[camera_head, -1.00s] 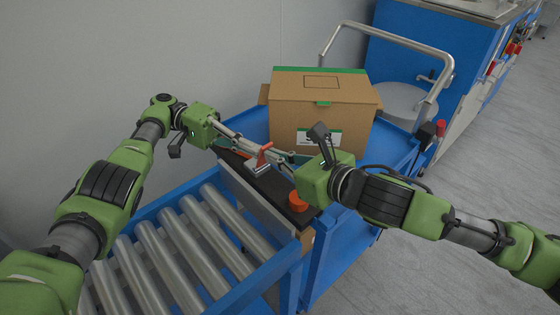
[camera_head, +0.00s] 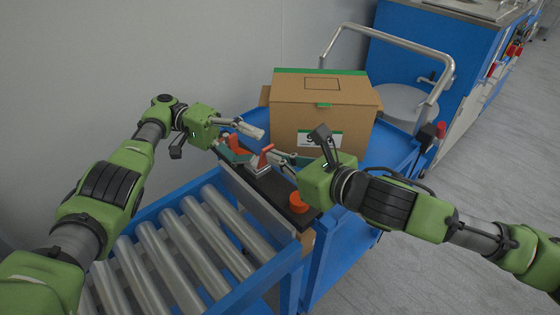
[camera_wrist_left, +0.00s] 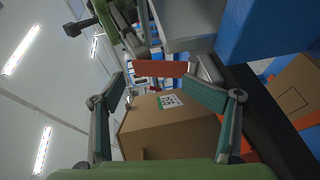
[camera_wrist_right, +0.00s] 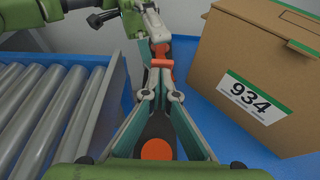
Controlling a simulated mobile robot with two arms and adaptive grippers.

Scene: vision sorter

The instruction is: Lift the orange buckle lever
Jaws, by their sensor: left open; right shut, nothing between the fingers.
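The orange lever (camera_head: 265,154) stands up from a metal buckle (camera_head: 257,170) on the dark strip beside the rollers. My left gripper (camera_head: 256,146) is open, its fingers spread just left of the lever. In the left wrist view the lever (camera_wrist_left: 160,68) is an orange bar near the fingertips, between the spread fingers; contact is unclear. My right gripper (camera_head: 276,157) is shut and empty, its tips close to the lever's right side. In the right wrist view the lever (camera_wrist_right: 161,63) shows just beyond the closed tips; whether they touch is unclear.
An orange round knob (camera_head: 298,202) sits at the strip's near end, another (camera_head: 236,143) at its far end. A cardboard box (camera_head: 300,110) stands behind on the blue cart (camera_head: 392,165). A roller conveyor (camera_head: 165,255) lies in front. A metal handrail (camera_head: 386,40) stands behind right.

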